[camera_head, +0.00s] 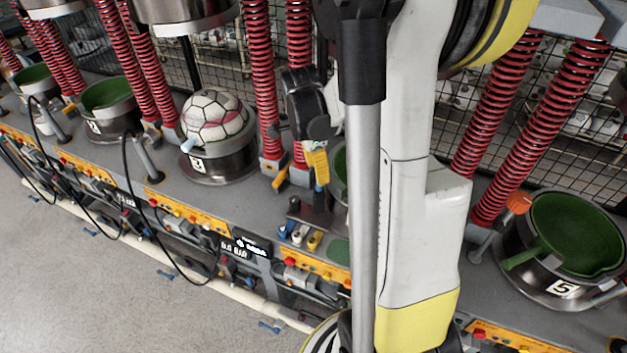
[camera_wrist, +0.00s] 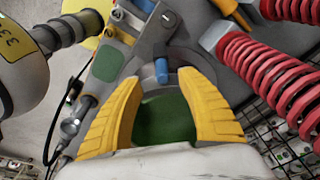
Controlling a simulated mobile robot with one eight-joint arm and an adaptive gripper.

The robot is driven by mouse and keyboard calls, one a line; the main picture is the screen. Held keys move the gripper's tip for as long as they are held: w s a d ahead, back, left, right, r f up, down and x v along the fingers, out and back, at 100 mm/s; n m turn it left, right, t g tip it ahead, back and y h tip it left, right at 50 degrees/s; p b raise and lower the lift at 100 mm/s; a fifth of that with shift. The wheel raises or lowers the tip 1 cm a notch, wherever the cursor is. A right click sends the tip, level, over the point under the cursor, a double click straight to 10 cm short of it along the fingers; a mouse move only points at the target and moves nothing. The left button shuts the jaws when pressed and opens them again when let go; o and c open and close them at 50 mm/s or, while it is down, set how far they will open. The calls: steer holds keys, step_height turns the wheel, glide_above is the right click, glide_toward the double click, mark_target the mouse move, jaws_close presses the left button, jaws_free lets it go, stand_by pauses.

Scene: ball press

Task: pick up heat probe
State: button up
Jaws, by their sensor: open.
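My gripper (camera_head: 300,172) is in front of press 4's place in the head view, partly beside my arm. In the wrist view its two yellow fingers (camera_wrist: 165,112) are spread apart with nothing held between them. A green-lined press bowl (camera_wrist: 165,121) shows through the gap. I cannot tell for sure which part is the heat probe. A grey rod with a black cable (camera_head: 148,161) sits by press 3 in the head view. My arm hides much of the area around the gripper.
Press 3's bowl (camera_head: 218,164) holds a white ball (camera_head: 215,114). Press 5's green bowl (camera_head: 575,235) is at right. Red springs (camera_head: 262,80) rise close to the gripper, also in the wrist view (camera_wrist: 262,68). Wire mesh stands behind; open floor (camera_head: 90,270) lies in front.

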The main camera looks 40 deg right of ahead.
mark_target(319, 189)
steer(key=f, duration=0.3)
steer(key=d+f, duration=0.1)
steer(key=f, duration=0.1)
steer(key=shift+f+b, duration=0.3)
steer(key=shift+b, duration=0.1)
jaws_close()
